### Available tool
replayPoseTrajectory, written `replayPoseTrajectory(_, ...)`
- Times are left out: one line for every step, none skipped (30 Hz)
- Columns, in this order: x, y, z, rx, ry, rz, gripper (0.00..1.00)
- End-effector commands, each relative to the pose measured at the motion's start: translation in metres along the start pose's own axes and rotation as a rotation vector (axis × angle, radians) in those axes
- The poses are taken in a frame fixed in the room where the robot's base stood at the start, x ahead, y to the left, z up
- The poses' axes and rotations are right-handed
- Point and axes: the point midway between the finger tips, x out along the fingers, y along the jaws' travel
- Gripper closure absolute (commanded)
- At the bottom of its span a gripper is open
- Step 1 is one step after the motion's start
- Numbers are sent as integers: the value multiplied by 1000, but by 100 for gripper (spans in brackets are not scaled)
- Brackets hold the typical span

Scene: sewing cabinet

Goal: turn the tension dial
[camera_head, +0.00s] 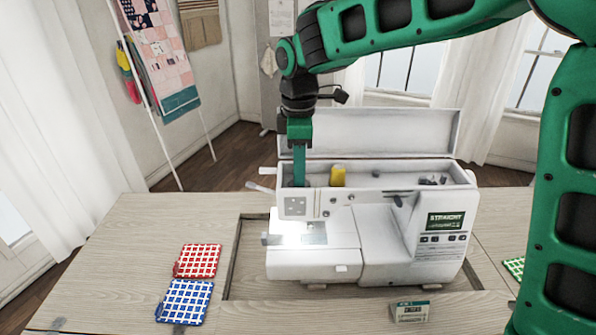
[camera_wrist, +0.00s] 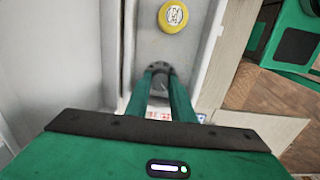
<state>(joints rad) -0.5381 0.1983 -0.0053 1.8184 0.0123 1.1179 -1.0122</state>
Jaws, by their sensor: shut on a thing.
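The white sewing machine (camera_head: 405,235) stands in the recess of the wooden cabinet top with its long lid (camera_head: 385,135) raised. My gripper (camera_head: 299,181) points straight down into the left end of the open top compartment. In the wrist view its two green fingers (camera_wrist: 160,80) are closed on a small dark round dial (camera_wrist: 158,67), which looks like the tension dial. The fingers hide part of the dial. Its markings and how far it is turned cannot be read. In the head view the machine's front wall hides the dial and the fingertips.
A yellow spool-like piece (camera_head: 337,176) stands in the compartment just right of my gripper; its round top shows in the wrist view (camera_wrist: 173,15). Red (camera_head: 198,260) and blue (camera_head: 184,301) checked cloths lie left of the machine. A small box (camera_head: 410,311) stands in front.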

Motion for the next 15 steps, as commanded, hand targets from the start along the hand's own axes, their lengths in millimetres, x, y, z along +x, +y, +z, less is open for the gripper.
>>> replayPoseTrajectory(-1, 2, -1, 2, 4, 5, 100)
replayPoseTrajectory(-1, 2, 0, 5, 4, 6, 100)
replayPoseTrajectory(-1, 2, 0, 12, 4, 6, 100)
replayPoseTrajectory(-1, 2, 0, 18, 4, 6, 100)
replayPoseTrajectory(-1, 2, 0, 25, 4, 6, 100)
replayPoseTrajectory(-1, 2, 0, 37, 4, 7, 100)
replayPoseTrajectory(-1, 2, 0, 49, 5, 7, 100)
replayPoseTrajectory(-1, 2, 0, 63, 5, 7, 100)
replayPoseTrajectory(-1, 2, 0, 83, 5, 7, 100)
replayPoseTrajectory(-1, 3, 0, 100, 5, 7, 100)
replayPoseTrajectory(-1, 3, 0, 118, 5, 7, 100)
replayPoseTrajectory(-1, 2, 0, 145, 5, 7, 100)
replayPoseTrajectory(-1, 2, 0, 167, 6, 7, 100)
replayPoseTrajectory(-1, 3, 0, 192, 6, 7, 100)
replayPoseTrajectory(-1, 3, 0, 226, 6, 7, 100)
